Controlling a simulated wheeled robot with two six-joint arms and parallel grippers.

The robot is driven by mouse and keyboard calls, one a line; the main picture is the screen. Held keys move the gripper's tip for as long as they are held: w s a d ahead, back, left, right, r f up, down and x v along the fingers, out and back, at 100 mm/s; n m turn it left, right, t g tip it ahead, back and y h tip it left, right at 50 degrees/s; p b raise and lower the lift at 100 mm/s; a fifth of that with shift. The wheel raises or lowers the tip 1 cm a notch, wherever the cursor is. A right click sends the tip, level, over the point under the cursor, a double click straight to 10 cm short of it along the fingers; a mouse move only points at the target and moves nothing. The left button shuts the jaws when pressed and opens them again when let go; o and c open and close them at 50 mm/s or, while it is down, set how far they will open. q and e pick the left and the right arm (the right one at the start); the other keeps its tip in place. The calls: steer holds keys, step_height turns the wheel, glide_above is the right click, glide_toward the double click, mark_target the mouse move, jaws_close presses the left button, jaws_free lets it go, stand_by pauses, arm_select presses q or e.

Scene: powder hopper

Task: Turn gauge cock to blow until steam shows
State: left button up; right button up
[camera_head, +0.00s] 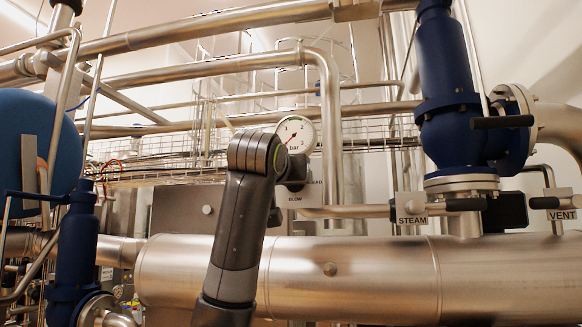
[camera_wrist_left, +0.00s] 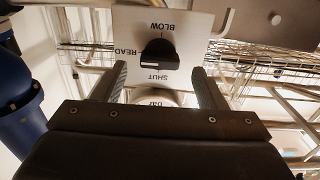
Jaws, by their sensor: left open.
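The black gauge cock knob (camera_wrist_left: 158,52) sits on a white plate (camera_wrist_left: 190,24) marked BLOW, READ and SHUT in the left wrist view. A white mark on the knob lies level across the picture; I cannot tell exactly which label it points to. My left gripper (camera_wrist_left: 160,78) is open, its two fingers spread to either side and short of the knob, with nothing between them. In the head view my arm hides much of the cock and plate. My right gripper is out of view.
A large steel pipe (camera_head: 370,285) crosses below. Black handles by the STEAM plate (camera_head: 411,207) and VENT plate (camera_head: 562,214) lie to the right. A blue valve body (camera_head: 448,90) rises at right. Pipes and wire trays (camera_head: 150,150) fill the back.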

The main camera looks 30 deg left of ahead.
arm_select(q)
steer(key=p+x, duration=0.1)
steer(key=x, duration=0.1)
steer(key=shift+w, duration=0.35)
steer(key=c, duration=1)
